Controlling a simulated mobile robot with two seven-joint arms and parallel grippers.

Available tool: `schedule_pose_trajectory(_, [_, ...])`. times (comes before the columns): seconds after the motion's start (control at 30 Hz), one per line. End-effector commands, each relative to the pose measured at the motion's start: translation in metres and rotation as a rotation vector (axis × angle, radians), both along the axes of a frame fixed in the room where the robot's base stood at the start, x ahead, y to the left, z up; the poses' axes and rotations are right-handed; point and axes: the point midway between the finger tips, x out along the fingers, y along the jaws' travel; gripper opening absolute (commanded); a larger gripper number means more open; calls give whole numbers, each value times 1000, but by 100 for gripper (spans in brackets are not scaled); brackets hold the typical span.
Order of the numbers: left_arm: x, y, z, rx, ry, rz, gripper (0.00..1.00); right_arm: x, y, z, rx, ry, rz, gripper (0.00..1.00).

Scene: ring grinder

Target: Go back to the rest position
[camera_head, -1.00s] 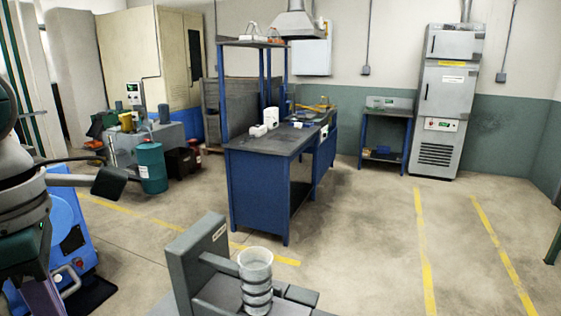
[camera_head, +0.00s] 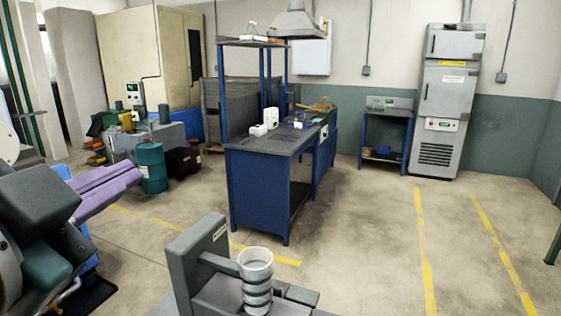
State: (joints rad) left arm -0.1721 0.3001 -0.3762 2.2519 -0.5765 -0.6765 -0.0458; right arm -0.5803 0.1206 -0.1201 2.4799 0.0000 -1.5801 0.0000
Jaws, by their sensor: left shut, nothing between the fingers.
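My left gripper (camera_head: 128,184) comes in from the left edge, with its two purple fingers lying together. It is shut and empty, above the floor. The dark grey body of my left arm fills the lower left corner. My right gripper is not in view. A stack of metal rings (camera_head: 256,283) stands upright at the bottom centre, beside a grey holder (camera_head: 196,256). My left gripper is to the left of the stack and apart from it.
A blue workbench (camera_head: 258,195) with small white items stands in the middle. A teal drum (camera_head: 151,167) stands at the left. A grey cabinet (camera_head: 447,100) and a small blue table (camera_head: 384,135) are at the back right. The right floor, with yellow lines, is clear.

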Motion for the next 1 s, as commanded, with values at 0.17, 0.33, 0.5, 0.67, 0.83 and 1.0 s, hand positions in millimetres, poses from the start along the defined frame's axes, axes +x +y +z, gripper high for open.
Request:
schedule_pose_trajectory(0.17, [-80, 41, -111, -289, 561, 265, 0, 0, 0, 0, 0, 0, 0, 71])
schedule_pose_trajectory(0.33, [-185, 38, -170, -460, 1032, 412, 0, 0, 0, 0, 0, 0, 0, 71])
schedule_pose_trajectory(0.5, [-212, 34, -109, -489, 1145, 435, 0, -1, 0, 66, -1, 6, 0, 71])
schedule_pose_trajectory(0.67, [-212, 34, -46, -486, 1144, 434, 0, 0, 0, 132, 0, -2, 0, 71])
schedule_pose_trajectory(0.83, [-211, 34, 6, -486, 1143, 434, 0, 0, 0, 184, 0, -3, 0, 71])
schedule_pose_trajectory(1.0, [-211, 34, 26, -485, 1143, 433, 0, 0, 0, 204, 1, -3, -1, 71])
